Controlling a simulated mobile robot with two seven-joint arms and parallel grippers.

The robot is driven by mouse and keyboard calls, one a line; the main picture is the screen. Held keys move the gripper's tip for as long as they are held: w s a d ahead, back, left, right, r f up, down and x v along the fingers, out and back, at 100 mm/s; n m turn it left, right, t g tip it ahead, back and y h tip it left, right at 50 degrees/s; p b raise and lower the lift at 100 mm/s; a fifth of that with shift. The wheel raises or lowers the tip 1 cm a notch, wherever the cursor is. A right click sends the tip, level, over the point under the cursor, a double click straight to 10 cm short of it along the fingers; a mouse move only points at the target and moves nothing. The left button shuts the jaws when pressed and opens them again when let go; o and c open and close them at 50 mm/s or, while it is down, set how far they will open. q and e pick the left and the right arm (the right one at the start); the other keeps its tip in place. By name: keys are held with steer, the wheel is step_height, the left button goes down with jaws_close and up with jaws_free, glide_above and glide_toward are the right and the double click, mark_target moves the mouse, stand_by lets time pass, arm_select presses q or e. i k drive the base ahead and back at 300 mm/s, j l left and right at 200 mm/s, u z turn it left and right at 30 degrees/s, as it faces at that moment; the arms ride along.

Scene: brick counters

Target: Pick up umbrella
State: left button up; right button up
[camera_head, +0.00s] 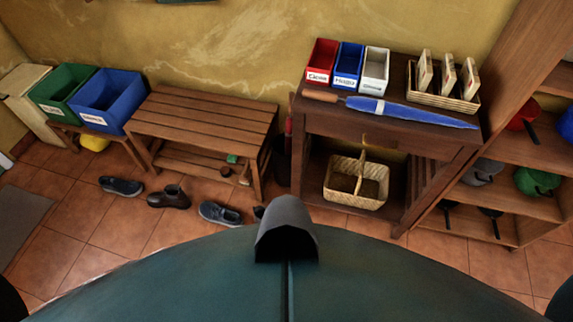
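A closed blue umbrella (412,111) lies along the front of the dark wooden console table's top (325,119). Its brown handle is at the left, over the table's left edge, and its pointed tip is near the right front corner. Behind it on the tabletop are a red bin (321,62), a blue bin (348,65), a white bin (374,71) and a wicker tray (439,99) holding several upright packets. Neither of my grippers shows in the head view; only dark rounded parts show in the bottom corners.
A wicker basket (356,189) stands on the table's lower shelf. A slatted bench (206,118), shoes (170,197) and green and blue bins (108,100) are to the left. A wooden shelf unit (520,160) with helmets stands close on the right. Tiled floor lies in front.

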mark_target(360, 103)
steer(key=j+z, duration=0.25)
steer(key=j, duration=0.4)
steer(key=j+z, duration=0.25)
steer(key=j, duration=0.45)
steer(key=k+l, duration=0.05)
